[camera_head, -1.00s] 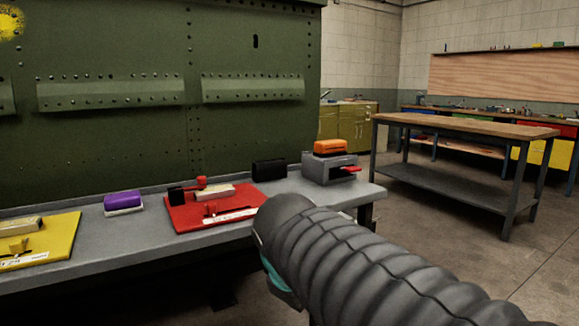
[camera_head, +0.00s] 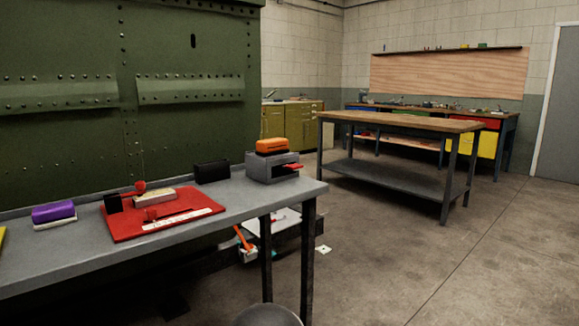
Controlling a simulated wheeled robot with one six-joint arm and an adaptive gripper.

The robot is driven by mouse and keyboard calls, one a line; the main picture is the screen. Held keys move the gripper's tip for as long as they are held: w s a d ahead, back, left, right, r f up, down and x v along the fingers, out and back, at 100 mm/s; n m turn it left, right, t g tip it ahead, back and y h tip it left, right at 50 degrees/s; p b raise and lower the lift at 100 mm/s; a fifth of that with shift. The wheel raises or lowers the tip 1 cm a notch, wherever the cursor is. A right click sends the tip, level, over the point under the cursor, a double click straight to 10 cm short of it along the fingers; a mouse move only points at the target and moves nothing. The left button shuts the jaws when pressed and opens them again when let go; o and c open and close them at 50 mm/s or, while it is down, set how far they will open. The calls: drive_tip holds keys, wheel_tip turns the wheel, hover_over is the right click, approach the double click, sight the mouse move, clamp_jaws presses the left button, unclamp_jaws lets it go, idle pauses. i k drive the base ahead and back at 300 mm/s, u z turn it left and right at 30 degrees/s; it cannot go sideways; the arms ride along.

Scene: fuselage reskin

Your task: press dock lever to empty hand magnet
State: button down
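The dock (camera_head: 268,171) is a grey box at the right end of the grey bench. An orange block (camera_head: 272,146), which looks like the hand magnet, rests on top of it. A red lever (camera_head: 293,166) sticks out of the dock's right side, toward the bench's end. My gripper is not in view. A dark rounded part at the bottom edge looks like a piece of my arm, well below and apart from the dock.
On the grey bench (camera_head: 250,200) are a black box (camera_head: 212,172), a red fixture board (camera_head: 190,209) and a purple block (camera_head: 54,211). A riveted green panel (camera_head: 185,60) stands behind. A wooden-topped table (camera_head: 402,122) is at right, with clear floor (camera_head: 400,260) before it.

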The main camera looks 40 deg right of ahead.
sight(296, 166)
drive_tip(key=k, duration=1.2)
drive_tip(key=z, duration=1.05)
drive_tip(key=i, duration=1.35)
drive_tip(key=z, duration=0.45)
